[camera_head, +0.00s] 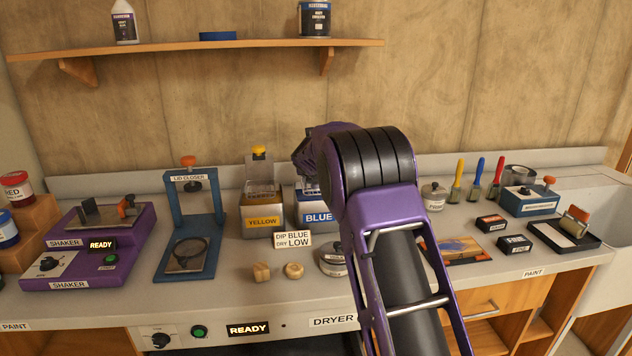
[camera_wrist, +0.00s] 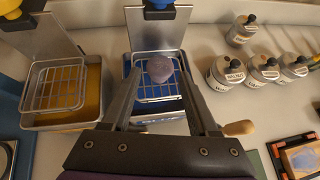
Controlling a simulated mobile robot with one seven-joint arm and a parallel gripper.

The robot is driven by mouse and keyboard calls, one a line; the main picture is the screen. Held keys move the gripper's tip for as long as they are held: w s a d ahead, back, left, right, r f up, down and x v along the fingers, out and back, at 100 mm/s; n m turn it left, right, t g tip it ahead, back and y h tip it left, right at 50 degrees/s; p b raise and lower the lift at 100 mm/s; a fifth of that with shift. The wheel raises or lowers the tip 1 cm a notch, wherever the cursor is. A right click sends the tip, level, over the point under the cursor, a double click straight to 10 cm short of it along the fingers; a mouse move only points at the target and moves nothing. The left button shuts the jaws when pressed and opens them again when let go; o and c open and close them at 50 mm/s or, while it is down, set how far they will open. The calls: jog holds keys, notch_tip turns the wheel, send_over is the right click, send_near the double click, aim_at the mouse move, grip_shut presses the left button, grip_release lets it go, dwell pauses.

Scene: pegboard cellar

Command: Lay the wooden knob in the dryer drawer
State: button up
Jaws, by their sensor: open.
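A round, grey-purple knob (camera_wrist: 159,69) shows in the wrist view at the wire basket of the blue dip tank (camera_wrist: 140,108). I cannot tell whether it rests on the wires. My gripper (camera_wrist: 158,60) is open, its fingers on either side of this knob with gaps. Two bare wooden pieces, one blocky (camera_head: 261,272) and one round (camera_head: 293,270), lie on the counter. The dryer (camera_head: 290,327) is under the counter edge, its display reading READY; its drawer is mostly out of frame.
A sign (camera_head: 293,240) reads DIP BLUE, DRY LOW. The yellow tank (camera_head: 262,216) stands left of the blue one, the lid closer (camera_head: 190,225) and shaker (camera_head: 90,250) farther left. Several lidded jars (camera_wrist: 262,68) stand right of the tank. A shelf (camera_head: 200,47) runs above.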

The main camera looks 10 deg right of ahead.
jog(key=shift+f+x, duration=0.25)
jog(key=shift+x, duration=3)
jog(key=shift+s, duration=0.15)
grip_shut()
jog(key=shift+s+r+p, duration=0.2)
jog(key=shift+r+p, duration=0.1)
jog(key=shift+r, duration=0.25)
notch_tip(320, 180, up, 6)
jog(key=shift+f+p, duration=0.25)
jog(key=shift+p, duration=0.15)
jog(key=shift+s+r, duration=0.2)
jog(key=shift+r, duration=0.05)
jog(key=s+b, duration=0.6)
jog(key=s, duration=1.3)
jog(key=shift+s, duration=0.2)
